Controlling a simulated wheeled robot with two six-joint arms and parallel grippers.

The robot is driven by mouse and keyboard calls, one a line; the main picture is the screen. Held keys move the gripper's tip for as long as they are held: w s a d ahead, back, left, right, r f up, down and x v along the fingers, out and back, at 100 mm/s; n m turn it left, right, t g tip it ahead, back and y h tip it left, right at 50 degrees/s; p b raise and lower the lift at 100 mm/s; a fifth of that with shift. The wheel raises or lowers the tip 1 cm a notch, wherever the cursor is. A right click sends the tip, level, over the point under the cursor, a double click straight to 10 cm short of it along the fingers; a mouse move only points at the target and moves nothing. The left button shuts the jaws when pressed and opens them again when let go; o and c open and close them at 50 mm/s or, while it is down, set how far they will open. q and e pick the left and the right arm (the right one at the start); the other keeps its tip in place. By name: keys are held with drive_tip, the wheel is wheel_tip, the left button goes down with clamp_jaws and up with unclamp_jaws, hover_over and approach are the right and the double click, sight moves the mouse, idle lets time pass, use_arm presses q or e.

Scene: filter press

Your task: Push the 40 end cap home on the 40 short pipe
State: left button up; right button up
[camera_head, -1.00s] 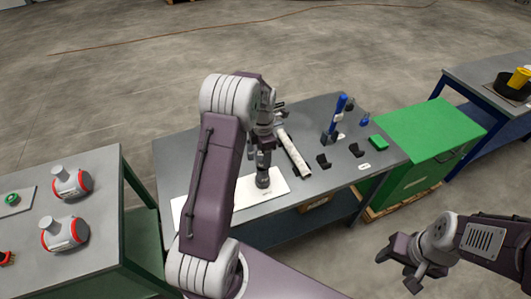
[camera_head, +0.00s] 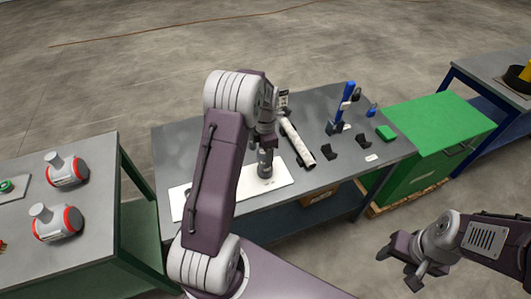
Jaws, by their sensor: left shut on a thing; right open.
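My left gripper (camera_head: 266,143) points down over the white board on the bench and is shut on a small dark-grey piece, which appears to be the 40 end cap. A short grey cylinder (camera_head: 265,168), apparently the 40 short pipe, stands upright on the board directly below the fingers. The cap and the pipe's top are too small and too covered to tell apart, so I cannot see how far the cap sits on the pipe. My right gripper (camera_head: 418,258) is open and empty, low at the right, away from the bench.
The white board (camera_head: 280,177) lies at the bench's front. A long white pipe (camera_head: 296,142) lies right of my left gripper. Black supports (camera_head: 331,153), a blue tool (camera_head: 345,105) and a green block (camera_head: 385,132) stand further right. A green-topped cabinet (camera_head: 440,125) adjoins the bench.

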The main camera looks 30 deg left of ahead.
use_arm(q)
drive_tip(key=shift+p, duration=0.45)
idle(0.7)
drive_tip(key=shift+f+b, duration=0.4)
drive_tip(key=shift+f, duration=0.3)
drive_tip(key=o, duration=1.2)
wheel_tip(320, 180, up, 11)
drive_tip(key=p, duration=1)
drive_tip(key=shift+r, duration=0.15)
